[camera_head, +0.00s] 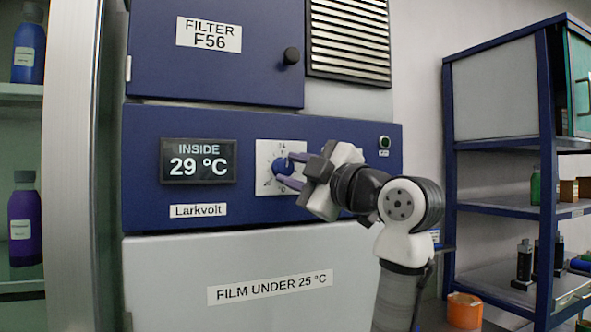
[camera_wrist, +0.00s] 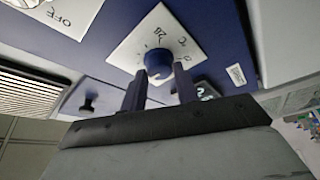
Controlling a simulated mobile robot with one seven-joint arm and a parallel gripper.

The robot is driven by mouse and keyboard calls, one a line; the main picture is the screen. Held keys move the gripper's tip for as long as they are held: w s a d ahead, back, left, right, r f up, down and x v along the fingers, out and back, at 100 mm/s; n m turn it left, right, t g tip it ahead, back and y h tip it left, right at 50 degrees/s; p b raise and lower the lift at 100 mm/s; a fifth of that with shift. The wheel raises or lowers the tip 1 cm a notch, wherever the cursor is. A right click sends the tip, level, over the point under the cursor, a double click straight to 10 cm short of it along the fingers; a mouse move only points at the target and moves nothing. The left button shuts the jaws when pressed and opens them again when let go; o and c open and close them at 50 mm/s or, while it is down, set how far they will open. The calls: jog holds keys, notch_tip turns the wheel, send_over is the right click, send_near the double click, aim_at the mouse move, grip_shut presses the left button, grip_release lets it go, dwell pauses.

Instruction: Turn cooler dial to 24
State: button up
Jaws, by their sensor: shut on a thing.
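The cooler dial (camera_head: 281,166) is a round blue knob on a white scale plate (camera_head: 264,155) on the cooler's blue front panel. In the wrist view the dial (camera_wrist: 158,64) sits between my gripper's two fingers, with a scale number near 20 on the plate above it. My gripper (camera_head: 285,170) reaches in from the right and is shut on the dial. The display (camera_head: 198,161) to the left of the dial reads INSIDE 29 °C. The dial's pointer and most scale marks are hidden or too small to read.
Above is a blue filter door with a black knob (camera_head: 291,56) and a vent grille (camera_head: 349,40). A green button (camera_head: 385,142) sits right of the dial. A blue shelf rack (camera_head: 500,142) stands at the right; a bottle cabinet (camera_head: 70,160) stands at the left.

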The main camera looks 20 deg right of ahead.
jog(key=shift+r+n, duration=0.1)
jog(key=shift+n, duration=0.5)
jog(key=o, duration=1)
jog(key=b+v, duration=0.2)
jog(key=v, duration=0.5)
jog(key=b+v, duration=0.2)
jog(key=v, duration=0.5)
jog(key=shift+r+b, duration=0.25)
jog(key=shift+b, duration=0.15)
jog(key=shift+d+f, duration=0.1)
